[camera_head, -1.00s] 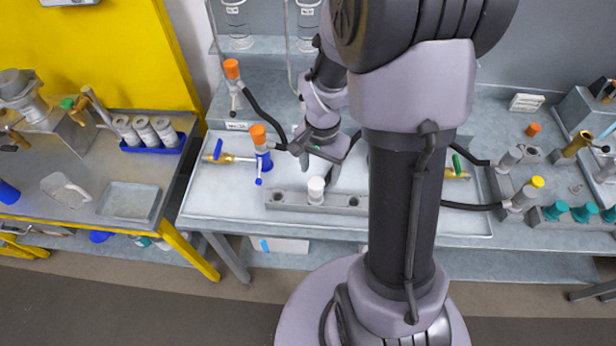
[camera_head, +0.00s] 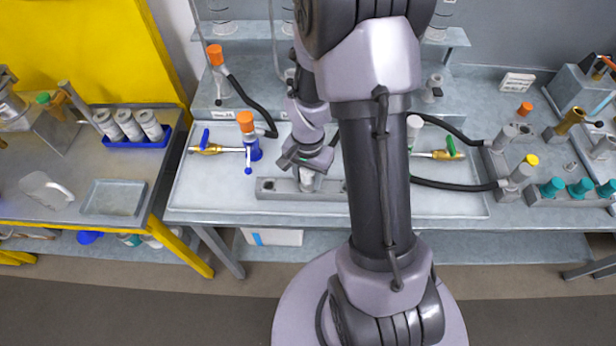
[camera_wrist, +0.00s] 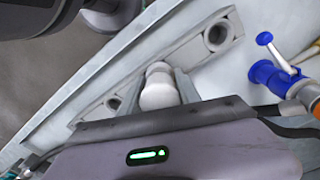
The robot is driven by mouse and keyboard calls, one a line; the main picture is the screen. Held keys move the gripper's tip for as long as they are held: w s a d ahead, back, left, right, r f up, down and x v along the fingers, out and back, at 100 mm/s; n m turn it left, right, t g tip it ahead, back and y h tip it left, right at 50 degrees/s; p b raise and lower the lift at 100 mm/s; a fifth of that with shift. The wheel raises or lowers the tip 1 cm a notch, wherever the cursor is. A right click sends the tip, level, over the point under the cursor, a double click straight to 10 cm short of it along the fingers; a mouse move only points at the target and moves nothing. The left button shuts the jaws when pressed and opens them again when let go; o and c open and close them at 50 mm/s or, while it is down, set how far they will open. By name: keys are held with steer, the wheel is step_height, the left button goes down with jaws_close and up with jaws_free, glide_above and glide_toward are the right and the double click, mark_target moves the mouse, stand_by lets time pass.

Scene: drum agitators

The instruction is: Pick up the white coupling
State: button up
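The white coupling (camera_wrist: 158,92) stands upright in a grey block with round holes (camera_wrist: 100,112). In the wrist view it sits between the two fingers of my gripper (camera_wrist: 157,88), one on each side. The fingers look spread around it; whether either touches it is hard to tell. In the head view my gripper (camera_head: 306,168) is right over the block (camera_head: 270,192), and the coupling (camera_head: 307,182) shows just below it, its upper part hidden by the gripper.
A blue valve with an orange cap (camera_head: 247,135) stands close to the left of my gripper, also in the wrist view (camera_wrist: 275,75). A white-topped fitting (camera_head: 414,125) and a green-handled brass valve (camera_head: 440,153) are to the right.

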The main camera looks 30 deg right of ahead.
mark_target(311, 172)
jaws_close()
steer(key=shift+r, duration=0.1)
steer(key=shift+r, duration=0.35)
steer(key=r, duration=0.1)
steer(key=s+r+p, duration=0.1)
steer(key=r, duration=0.1)
steer(key=shift+d+p, duration=0.15)
steer(key=shift+p, duration=0.15)
steer(key=s+d+r+b, duration=0.1)
steer(key=s+d+b, duration=0.3)
steer(key=s+b, duration=0.4)
steer(key=s, duration=0.6)
steer(key=shift+s, duration=0.25)
